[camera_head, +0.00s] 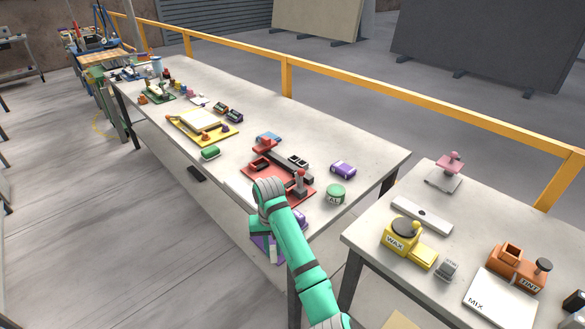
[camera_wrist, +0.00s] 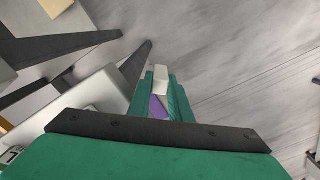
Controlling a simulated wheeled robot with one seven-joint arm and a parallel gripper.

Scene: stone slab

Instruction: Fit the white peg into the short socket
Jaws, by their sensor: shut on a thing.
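My gripper (camera_wrist: 160,92) shows in the wrist view with its two green fingers shut on a white peg (camera_wrist: 160,76). The peg sticks out past the fingertips, with the grey floor behind it. A purple patch (camera_wrist: 158,107) shows between the fingers; I cannot tell whether it is part of the held piece. I cannot tell which is the short socket.
A purple piece (camera_head: 262,246) shows below my arm at the table edge. A purple block (camera_head: 343,170) and a green round tin (camera_head: 336,194) lie right of the red board. A green piece (camera_head: 210,153) lies left. A second table (camera_head: 380,215) stands right, across a gap.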

